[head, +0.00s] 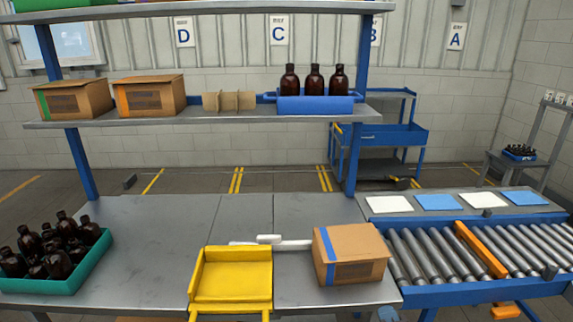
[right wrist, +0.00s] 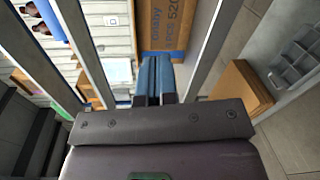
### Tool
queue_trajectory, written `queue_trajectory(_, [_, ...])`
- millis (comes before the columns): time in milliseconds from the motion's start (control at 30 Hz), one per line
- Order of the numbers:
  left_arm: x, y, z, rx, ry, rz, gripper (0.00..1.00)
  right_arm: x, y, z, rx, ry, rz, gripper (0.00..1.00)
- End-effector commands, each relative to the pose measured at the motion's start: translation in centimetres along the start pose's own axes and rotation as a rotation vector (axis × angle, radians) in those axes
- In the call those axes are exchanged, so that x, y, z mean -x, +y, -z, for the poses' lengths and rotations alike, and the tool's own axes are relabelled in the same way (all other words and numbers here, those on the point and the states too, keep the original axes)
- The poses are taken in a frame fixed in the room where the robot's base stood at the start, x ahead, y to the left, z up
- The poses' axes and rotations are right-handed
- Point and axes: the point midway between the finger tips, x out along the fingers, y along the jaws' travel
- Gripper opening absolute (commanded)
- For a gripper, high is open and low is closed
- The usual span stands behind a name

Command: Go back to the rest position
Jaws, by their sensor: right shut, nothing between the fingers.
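My right gripper shows in the right wrist view (right wrist: 155,66), with its blue fingers shut together and nothing between them. In the head view only a small bluish part, likely of this gripper (head: 388,314), shows at the bottom edge, below the table's front right corner. A closed cardboard box with a blue tape strip (head: 352,254) sits on the table just above it. In the right wrist view a printed cardboard box (right wrist: 168,25) lies beyond the fingertips, apart or touching I cannot tell. My left gripper is not in view.
The grey table (head: 150,230) carries a teal crate (head: 95,262) of amber bottles. A yellow tray (head: 232,276) stands at its front. A roller conveyor (head: 480,250) is at the right. A shelf (head: 215,119) above holds boxes and a blue bin (head: 315,104) with three bottles.

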Motion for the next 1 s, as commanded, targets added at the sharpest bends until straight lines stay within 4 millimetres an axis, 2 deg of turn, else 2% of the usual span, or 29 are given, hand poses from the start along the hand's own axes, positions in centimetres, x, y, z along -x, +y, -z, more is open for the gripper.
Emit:
queue_trajectory(100, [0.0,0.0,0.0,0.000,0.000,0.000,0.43,1.6,-1.2,-0.1,-0.406,0.001,0.064,0.00])
queue_trajectory(300, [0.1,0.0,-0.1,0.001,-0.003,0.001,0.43,5.3,-3.9,-0.3,-1.058,-0.040,0.179,0.00])
queue_trajectory(367, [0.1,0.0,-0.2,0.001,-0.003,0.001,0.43,6.7,-4.7,-0.3,-1.233,-0.063,0.212,0.00])
queue_trajectory(500, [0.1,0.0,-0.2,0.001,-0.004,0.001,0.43,10.6,-7.2,-0.6,-1.569,-0.140,0.282,0.00])
queue_trajectory(600, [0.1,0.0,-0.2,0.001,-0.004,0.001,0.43,13.5,-8.8,-0.8,-1.681,-0.197,0.317,0.00])
queue_trajectory(800, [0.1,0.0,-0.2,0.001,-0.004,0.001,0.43,17.6,-11.7,-1.2,-1.711,-0.292,0.360,0.00])
queue_trajectory(1000, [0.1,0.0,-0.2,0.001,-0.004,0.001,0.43,18.8,-12.6,-1.1,-1.709,-0.316,0.379,0.00])
